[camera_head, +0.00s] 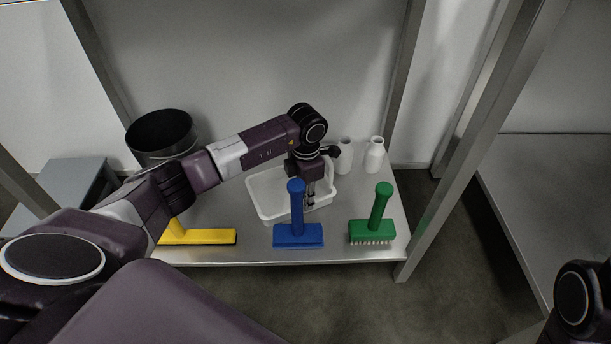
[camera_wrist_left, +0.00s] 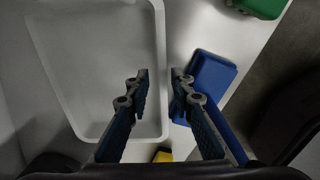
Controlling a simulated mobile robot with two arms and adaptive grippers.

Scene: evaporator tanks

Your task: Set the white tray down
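The white tray (camera_head: 265,188) appears to rest on the metal shelf, behind the brushes. My left gripper (camera_head: 310,203) points down at its right side, partly hidden behind the blue brush's handle. In the left wrist view, the tray (camera_wrist_left: 95,70) fills the left part. The fingers of my left gripper (camera_wrist_left: 158,76) are apart, one on each side of the tray's rim, with visible gaps. My right gripper is out of view.
A blue brush (camera_head: 298,235), a green brush (camera_head: 372,230) and a yellow brush (camera_head: 205,236) stand along the shelf's front edge. Two white bottles (camera_head: 373,157) stand at the back right. A black bucket (camera_head: 160,135) is at the back left. Metal posts (camera_head: 470,140) frame the shelf.

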